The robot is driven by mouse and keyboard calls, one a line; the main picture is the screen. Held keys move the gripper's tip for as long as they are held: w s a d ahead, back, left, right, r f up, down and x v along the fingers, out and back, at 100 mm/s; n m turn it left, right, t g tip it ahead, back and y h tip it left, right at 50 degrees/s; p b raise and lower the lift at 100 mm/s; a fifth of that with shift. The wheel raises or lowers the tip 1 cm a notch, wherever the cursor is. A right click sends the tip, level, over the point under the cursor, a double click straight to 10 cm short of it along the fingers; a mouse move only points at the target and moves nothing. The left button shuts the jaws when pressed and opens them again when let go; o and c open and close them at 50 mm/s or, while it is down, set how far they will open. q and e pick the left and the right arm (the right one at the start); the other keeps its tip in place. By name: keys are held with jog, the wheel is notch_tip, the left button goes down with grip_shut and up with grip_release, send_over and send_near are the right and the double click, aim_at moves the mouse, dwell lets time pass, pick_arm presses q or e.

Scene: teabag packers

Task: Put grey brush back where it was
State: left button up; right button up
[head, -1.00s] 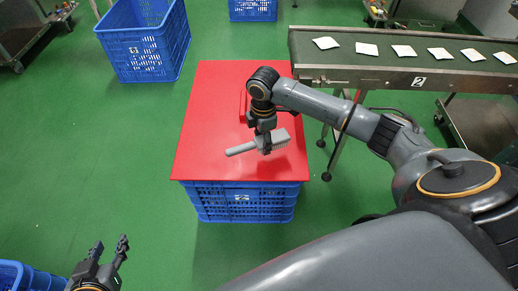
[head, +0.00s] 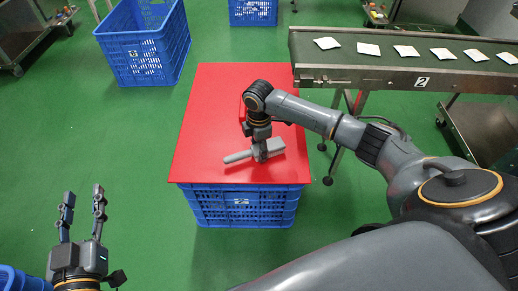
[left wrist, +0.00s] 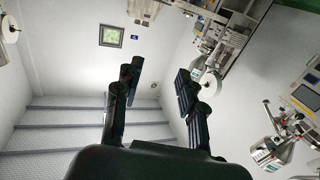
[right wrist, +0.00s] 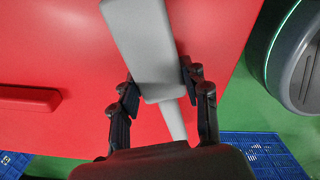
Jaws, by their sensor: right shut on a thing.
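The grey brush (head: 239,157) is over the front part of the red top (head: 205,125), its handle pointing left in the head view. My right gripper (head: 261,156) points down and is shut on the brush near where handle and head meet. The brush head (right wrist: 142,45) shows in the right wrist view between the fingers (right wrist: 160,88). I cannot tell whether the brush touches the red top. My left gripper (head: 84,192) is open and empty, off to the left above the floor; its spread fingers (left wrist: 158,80) show in the left wrist view.
The red top lies on a blue crate (head: 245,207). A red bar-like object (right wrist: 28,99) lies on it. A conveyor (head: 390,72) with several white packets stands behind right. Another blue crate (head: 145,55) stands behind left.

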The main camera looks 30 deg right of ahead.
jog(key=o, duration=1.1)
jog(key=shift+f, duration=0.1)
